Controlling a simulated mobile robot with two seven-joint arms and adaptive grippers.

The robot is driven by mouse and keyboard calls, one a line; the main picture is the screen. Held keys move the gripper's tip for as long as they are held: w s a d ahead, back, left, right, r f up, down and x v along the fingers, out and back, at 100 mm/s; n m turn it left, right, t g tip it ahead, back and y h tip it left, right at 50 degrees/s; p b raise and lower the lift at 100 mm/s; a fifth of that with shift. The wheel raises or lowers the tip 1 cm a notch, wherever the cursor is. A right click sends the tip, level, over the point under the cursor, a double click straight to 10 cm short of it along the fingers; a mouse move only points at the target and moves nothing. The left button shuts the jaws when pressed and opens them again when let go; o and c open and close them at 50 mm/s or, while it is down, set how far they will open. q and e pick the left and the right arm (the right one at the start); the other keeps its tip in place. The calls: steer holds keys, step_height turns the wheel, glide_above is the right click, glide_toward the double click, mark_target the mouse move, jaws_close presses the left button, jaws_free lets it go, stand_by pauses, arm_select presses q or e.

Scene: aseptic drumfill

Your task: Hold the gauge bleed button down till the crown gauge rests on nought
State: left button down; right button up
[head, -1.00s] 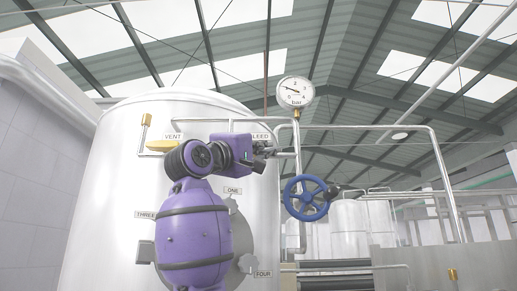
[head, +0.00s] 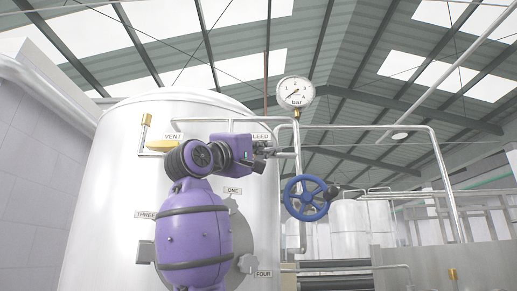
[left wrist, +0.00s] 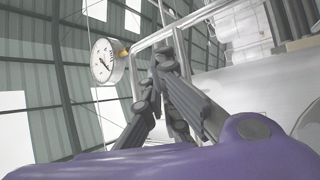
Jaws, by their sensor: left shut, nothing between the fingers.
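The crown gauge (head: 296,92), a round white dial marked bar, stands on a pipe right of the vessel top. Its needle points down and left, towards the low end of the scale; I cannot tell if it is exactly on nought. The gauge also shows in the left wrist view (left wrist: 107,61). My left gripper (head: 268,151) is shut and empty, just below the partly covered bleed label (head: 262,136). Its dark fingers (left wrist: 163,60) close together by the pipework in the wrist view. The bleed button is hidden behind the gripper, so contact cannot be seen. My right gripper is out of view.
A blue handwheel (head: 306,198) sits on the pipe below the gauge. A pipe rail (head: 380,127) runs right from the gauge pipe.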

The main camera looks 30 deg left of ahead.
arm_select(q)
steer(key=shift+s, duration=0.1)
stand_by(0.4)
steer(key=shift+s+d, duration=0.5)
steer(key=shift+s, duration=0.2)
steer(key=s+d, duration=0.1)
steer(key=s, duration=0.2)
steer(key=s+d, duration=0.1)
steer(key=shift+s+d, duration=0.15)
steer(key=shift+d, duration=0.15)
steer(key=shift+f, duration=0.1)
stand_by(0.4)
